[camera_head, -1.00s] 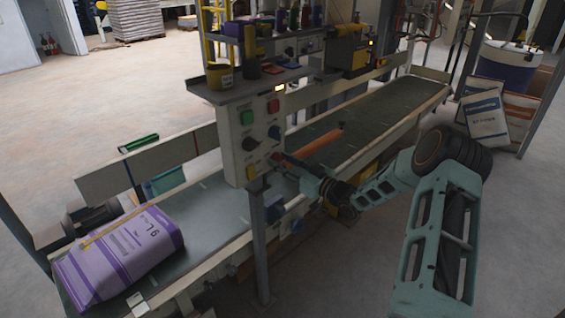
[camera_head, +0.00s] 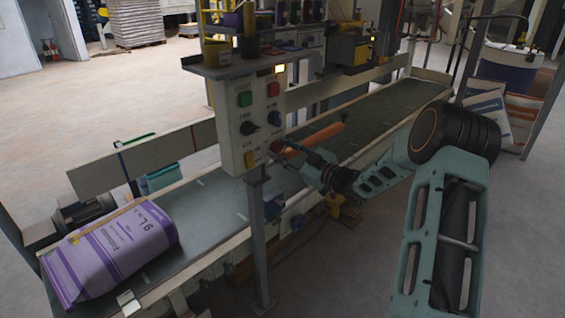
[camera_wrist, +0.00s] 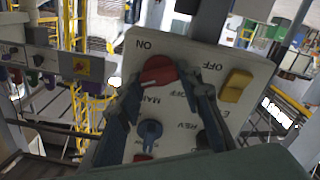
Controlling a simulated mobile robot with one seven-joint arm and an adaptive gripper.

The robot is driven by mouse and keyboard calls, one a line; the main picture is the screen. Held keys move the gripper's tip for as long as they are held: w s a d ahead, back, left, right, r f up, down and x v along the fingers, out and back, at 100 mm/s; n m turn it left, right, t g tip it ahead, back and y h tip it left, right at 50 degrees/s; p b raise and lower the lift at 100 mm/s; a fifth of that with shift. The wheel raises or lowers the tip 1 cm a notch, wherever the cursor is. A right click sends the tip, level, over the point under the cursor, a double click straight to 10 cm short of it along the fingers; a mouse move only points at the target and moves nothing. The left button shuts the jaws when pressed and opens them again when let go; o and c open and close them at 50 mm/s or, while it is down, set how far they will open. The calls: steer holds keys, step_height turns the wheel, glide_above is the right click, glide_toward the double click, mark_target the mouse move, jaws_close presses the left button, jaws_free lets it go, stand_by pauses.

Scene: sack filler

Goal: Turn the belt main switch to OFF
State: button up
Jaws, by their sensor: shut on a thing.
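The control panel (camera_head: 236,117) stands on a post in front of the conveyor. In the wrist view its face (camera_wrist: 185,128) is upside down. The red MAIN switch knob (camera_wrist: 157,72) has an ON mark on one side and an OFF mark (camera_wrist: 212,66) on the other. Its exact setting is hard to read. My gripper (camera_wrist: 160,88) has one finger on each side of the red knob and is shut on it. In the head view my gripper (camera_head: 283,153) is at the panel's lower right edge and partly hides the red knob.
A blue knob (camera_wrist: 150,130) and a yellow button (camera_wrist: 236,85) sit close to the red knob. The belt (camera_head: 205,215) runs behind the panel with a purple sack (camera_head: 110,250) on it. A shelf (camera_head: 245,62) with cups is just above the panel.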

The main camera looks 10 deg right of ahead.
steer(key=n+b, duration=0.2)
steer(key=b, duration=0.1)
steer(key=n+b, duration=0.3)
steer(key=b, duration=0.1)
steer(key=f+n+b, duration=0.1)
steer(key=n+b, duration=0.1)
steer(key=b, duration=0.2)
steer(key=shift+a, duration=0.1)
steer(key=n+b, duration=0.3)
steer(key=b, duration=0.1)
steer(key=shift+r+n+b, duration=0.1)
steer(key=shift+n+b, duration=0.2)
steer(key=shift+b, duration=0.05)
steer(key=shift+r+n+b, duration=0.15)
steer(key=shift+n+b, duration=0.85)
steer(key=shift+b, duration=0.2)
steer(key=o, duration=1.2)
steer(key=shift+r, duration=0.1)
steer(key=shift+c, duration=0.2)
steer(key=shift+s, duration=0.1)
